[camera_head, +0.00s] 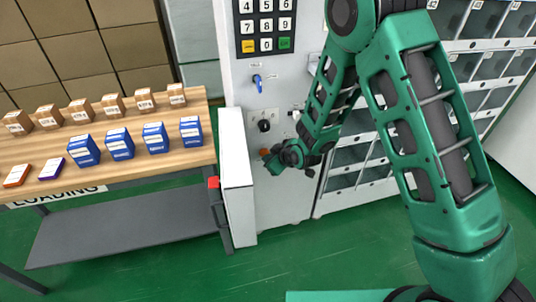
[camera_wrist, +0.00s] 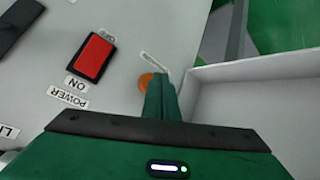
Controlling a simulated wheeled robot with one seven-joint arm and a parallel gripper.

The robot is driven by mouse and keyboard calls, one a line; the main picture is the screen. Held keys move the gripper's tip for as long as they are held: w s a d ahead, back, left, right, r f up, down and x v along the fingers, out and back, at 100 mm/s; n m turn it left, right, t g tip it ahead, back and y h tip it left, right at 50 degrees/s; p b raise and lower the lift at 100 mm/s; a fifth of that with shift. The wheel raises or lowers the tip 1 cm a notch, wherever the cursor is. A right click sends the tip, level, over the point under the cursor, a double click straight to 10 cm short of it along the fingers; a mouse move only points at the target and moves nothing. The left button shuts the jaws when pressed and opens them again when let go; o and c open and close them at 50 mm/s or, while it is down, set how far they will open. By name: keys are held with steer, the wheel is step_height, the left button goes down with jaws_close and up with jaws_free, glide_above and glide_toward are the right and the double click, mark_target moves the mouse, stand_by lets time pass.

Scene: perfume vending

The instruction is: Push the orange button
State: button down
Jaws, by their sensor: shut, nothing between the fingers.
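The orange button (camera_wrist: 146,82) is a small round disc on the grey machine panel. My gripper's shut fingers (camera_wrist: 160,80) cover part of it in the wrist view, with its left side still showing. In the head view, the button (camera_head: 264,151) is a small orange spot just left of my gripper (camera_head: 269,158), low on the machine front. The fingers are empty and their tips are at or very near the button. I cannot tell whether they touch it.
A red power switch (camera_wrist: 93,57) sits left of the button in the wrist view. A white open door (camera_head: 236,180) stands left of my gripper. A keypad (camera_head: 266,26) and blue knob (camera_head: 257,82) are above. A wooden table (camera_head: 60,150) bears several boxes at left.

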steer(key=shift+w+a, duration=0.1)
steer(key=shift+w, duration=0.35)
stand_by(0.6)
steer(key=shift+s, duration=0.1)
steer(key=shift+s+d, duration=0.2)
steer(key=shift+s, duration=0.55)
steer(key=s, duration=0.2)
steer(key=s+d, duration=0.1)
steer(key=s, duration=0.1)
steer(key=shift+s+d, duration=0.2)
steer(key=shift+s, duration=0.2)
stand_by(1.5)
